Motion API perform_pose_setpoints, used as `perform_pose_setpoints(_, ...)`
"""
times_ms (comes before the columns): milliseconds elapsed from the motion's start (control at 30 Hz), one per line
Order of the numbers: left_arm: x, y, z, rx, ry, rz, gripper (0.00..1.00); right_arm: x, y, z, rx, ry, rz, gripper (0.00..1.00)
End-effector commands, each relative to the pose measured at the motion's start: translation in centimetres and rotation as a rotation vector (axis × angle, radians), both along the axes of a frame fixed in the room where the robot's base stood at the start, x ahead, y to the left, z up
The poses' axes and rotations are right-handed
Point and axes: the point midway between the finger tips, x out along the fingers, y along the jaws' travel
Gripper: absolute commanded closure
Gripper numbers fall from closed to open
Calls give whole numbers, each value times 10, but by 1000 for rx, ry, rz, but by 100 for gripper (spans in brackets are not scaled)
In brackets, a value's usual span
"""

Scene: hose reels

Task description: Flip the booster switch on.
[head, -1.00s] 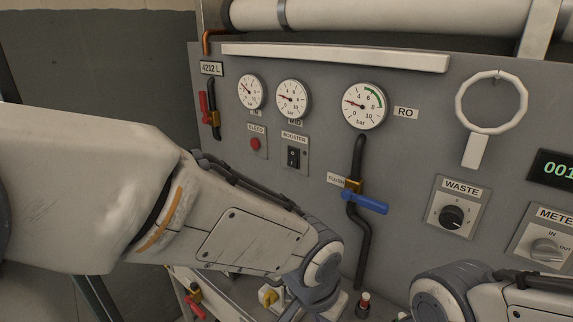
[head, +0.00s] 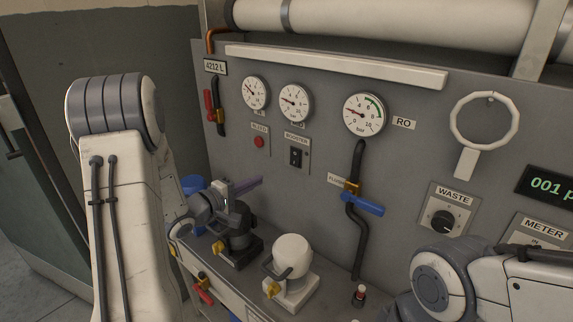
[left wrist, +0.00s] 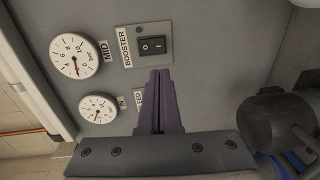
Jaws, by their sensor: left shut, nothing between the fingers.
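The booster switch (head: 295,157) is a black rocker on a small plate labelled BOOSTER, below the middle gauge. In the left wrist view the rocker (left wrist: 152,46) lies just above the fingertips, with light marks on its face. I cannot tell which side is pressed in. My left gripper (head: 260,181) is shut and empty, its purple fingers pointing toward the panel, lower left of the switch in the head view. The shut fingers also show in the left wrist view (left wrist: 160,73), apparently short of the panel. My right gripper is out of view.
A red bleed button (head: 259,142) sits left of the switch. A blue valve handle (head: 362,203) and black pipe stick out to the right. A white pump (head: 292,258) and a dark pump (head: 240,245) stand on the shelf below. The panel around the switch is flat.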

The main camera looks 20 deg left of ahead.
Motion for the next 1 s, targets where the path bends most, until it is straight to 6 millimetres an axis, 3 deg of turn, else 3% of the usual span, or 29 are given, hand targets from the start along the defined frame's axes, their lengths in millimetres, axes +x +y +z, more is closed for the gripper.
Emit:
perform_pose_setpoints(367,8,-4,-1,3,1,-2,100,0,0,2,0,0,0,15)
perform_pose_setpoints(1000,118,-45,-13,5,1,-1,100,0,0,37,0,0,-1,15)
